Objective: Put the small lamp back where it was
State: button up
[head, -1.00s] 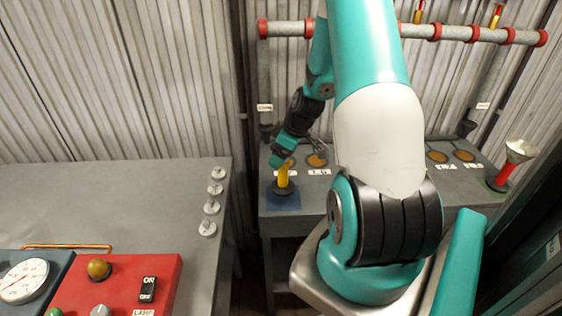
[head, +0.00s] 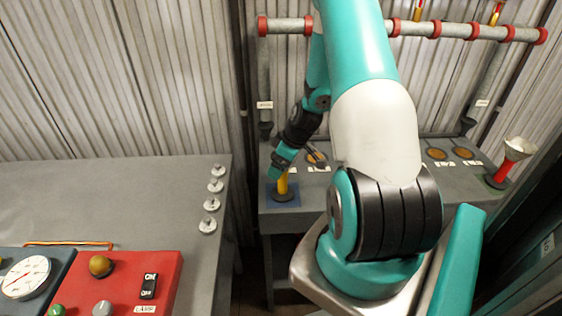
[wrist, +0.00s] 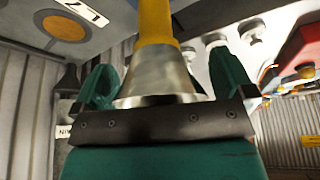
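The small lamp, with a yellow body (head: 283,184) and a dark round foot, stands on a blue square (head: 284,213) at the left end of the far grey bench. My gripper (head: 278,175) is over its top, tilted. In the wrist view the lamp's yellow body (wrist: 157,25) and metal cone (wrist: 160,75) lie between the two green fingers of my gripper (wrist: 165,70). The fingers look spread, with gaps beside the lamp. The cone is close to the palm. The lamp's top is hidden in the head view.
A red lamp (head: 507,170) with a pale cone stands at the bench's right end. Brown discs (head: 437,154) with labels lie along the bench. A pipe (head: 470,33) runs behind. A red switch box (head: 120,285) and several white knobs (head: 215,186) are on the left table.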

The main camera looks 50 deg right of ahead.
jog(key=shift+r, duration=0.1)
jog(key=b+v, duration=0.3)
jog(key=v, duration=0.9)
jog(key=w+a+r+n+g+y, duration=0.1)
jog(key=a+r, duration=0.3)
jog(key=a, duration=0.8)
jog(key=w+a+r+n+g+y, duration=0.1)
jog(key=a+r, duration=0.3)
jog(key=a, duration=0.9)
jog(key=s+a+r+n+g, duration=0.1)
jog(key=s+a+r, duration=0.3)
jog(key=s+a, duration=0.9)
jog(key=shift+s+a+g+y, duration=0.3)
jog(key=shift+a+g+y, duration=0.1)
jog(key=shift+a+g, duration=0.3)
jog(key=shift+a+f+b, duration=0.1)
jog(key=shift+f+b, duration=0.55)
jog(key=shift+b, duration=0.1)
